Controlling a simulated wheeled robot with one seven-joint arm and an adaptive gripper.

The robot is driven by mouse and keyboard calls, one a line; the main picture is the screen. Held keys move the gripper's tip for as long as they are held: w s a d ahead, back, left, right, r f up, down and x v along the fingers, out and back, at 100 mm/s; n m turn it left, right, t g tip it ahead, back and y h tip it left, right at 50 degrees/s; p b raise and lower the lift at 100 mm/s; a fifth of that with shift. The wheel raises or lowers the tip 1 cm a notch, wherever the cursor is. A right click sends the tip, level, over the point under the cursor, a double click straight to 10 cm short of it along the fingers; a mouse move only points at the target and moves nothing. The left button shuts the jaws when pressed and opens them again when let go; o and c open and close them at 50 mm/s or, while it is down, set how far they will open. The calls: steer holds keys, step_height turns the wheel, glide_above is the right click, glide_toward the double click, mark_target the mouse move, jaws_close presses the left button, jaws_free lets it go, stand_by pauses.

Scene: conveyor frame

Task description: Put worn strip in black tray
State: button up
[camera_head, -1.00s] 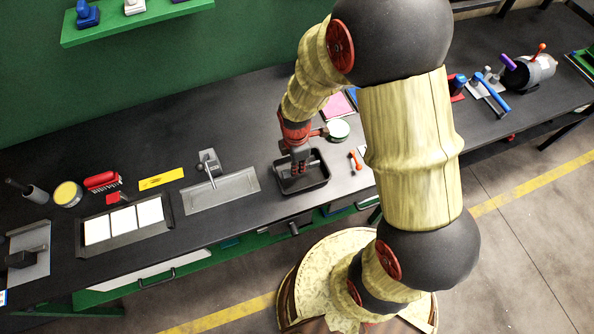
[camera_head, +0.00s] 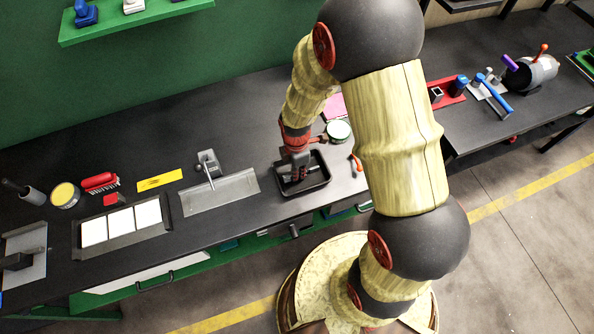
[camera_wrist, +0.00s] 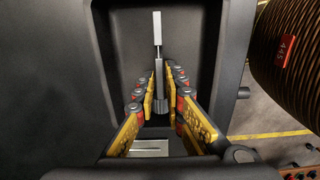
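The black tray (camera_head: 322,184) stands near the front edge of the dark bench; its walls also fill much of the wrist view (camera_wrist: 207,50). My gripper (camera_head: 297,176) points down into the tray. In the wrist view its yellow-padded fingers (camera_wrist: 161,98) come close together around a narrow grey piece, seemingly the worn strip (camera_wrist: 159,78). A pale narrow length (camera_wrist: 157,28) continues in line with it toward the far tray wall. Whether the fingers touch the strip or stand just clear of it cannot be told. In the head view the gripper hides the strip.
A grey plate with an upright fixture (camera_head: 222,194) lies left of the tray. Further left are a yellow strip (camera_head: 160,180), a holder with white tiles (camera_head: 122,222) and a red brush (camera_head: 100,181). A round white-topped tin (camera_head: 339,131) stands behind the tray, an orange-handled tool (camera_head: 357,162) right.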

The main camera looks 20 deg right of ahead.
steer(key=shift+o, duration=1.4)
steer(key=shift+r, duration=0.15)
steer(key=s+r+m+t+p, duration=0.15)
steer(key=r+m, duration=0.25)
steer(key=r, duration=1)
steer(key=s+r+m+t+p, duration=0.15)
steer(key=r+m, duration=0.25)
steer(key=r, duration=1)
steer(key=s+d+r+m+t, duration=0.1)
steer(key=s+r+m+t, duration=0.1)
steer(key=s+r+m, duration=0.8)
steer(key=shift+s+d+r+t, duration=0.3)
steer(key=shift+s+r, duration=0.1)
steer(key=shift+s, duration=0.1)
steer(key=shift+f, duration=0.1)
steer(key=shift+f+b, duration=0.95)
steer(key=shift+b, duration=0.05)
